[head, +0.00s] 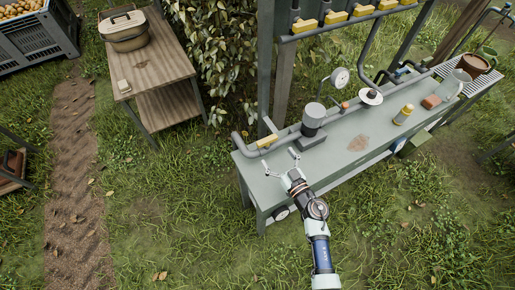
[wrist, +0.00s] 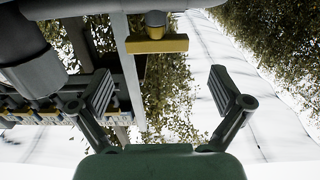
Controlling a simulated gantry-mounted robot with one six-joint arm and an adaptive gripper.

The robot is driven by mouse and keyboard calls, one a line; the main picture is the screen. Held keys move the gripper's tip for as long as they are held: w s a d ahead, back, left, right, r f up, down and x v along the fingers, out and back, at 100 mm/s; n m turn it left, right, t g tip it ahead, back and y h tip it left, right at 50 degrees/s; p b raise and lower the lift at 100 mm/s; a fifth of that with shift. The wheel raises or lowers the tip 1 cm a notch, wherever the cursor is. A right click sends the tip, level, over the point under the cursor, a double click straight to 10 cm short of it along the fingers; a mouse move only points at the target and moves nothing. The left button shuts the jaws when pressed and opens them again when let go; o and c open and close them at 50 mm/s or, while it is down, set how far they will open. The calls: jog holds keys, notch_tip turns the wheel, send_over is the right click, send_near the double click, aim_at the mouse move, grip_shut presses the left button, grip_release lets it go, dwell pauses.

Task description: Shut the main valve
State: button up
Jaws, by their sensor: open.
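The main valve looks to be the one with the yellow lever (head: 267,142) on the grey pipe at the bench's left end. The lever lies roughly along the pipe. In the wrist view a yellow lever (wrist: 156,45) with a grey stem shows at top centre, crosswise in the picture and beyond my fingertips. My gripper (head: 281,162) is open and empty over the bench's left end, on the near side of the lever and apart from it. Both fingers are spread in the wrist view (wrist: 162,88), with nothing between them.
Several yellow levers (head: 335,18) sit on a rack above. The bench's front left is clear.

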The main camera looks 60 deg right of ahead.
aim_at(269, 141)
jog(key=b+x, duration=0.3)
jog(key=x, duration=0.5)
jog(key=shift+s+d+r, duration=0.15)
jog(key=shift+d, duration=0.1)
jog(key=c, duration=0.9)
jog(key=shift+r, duration=0.1)
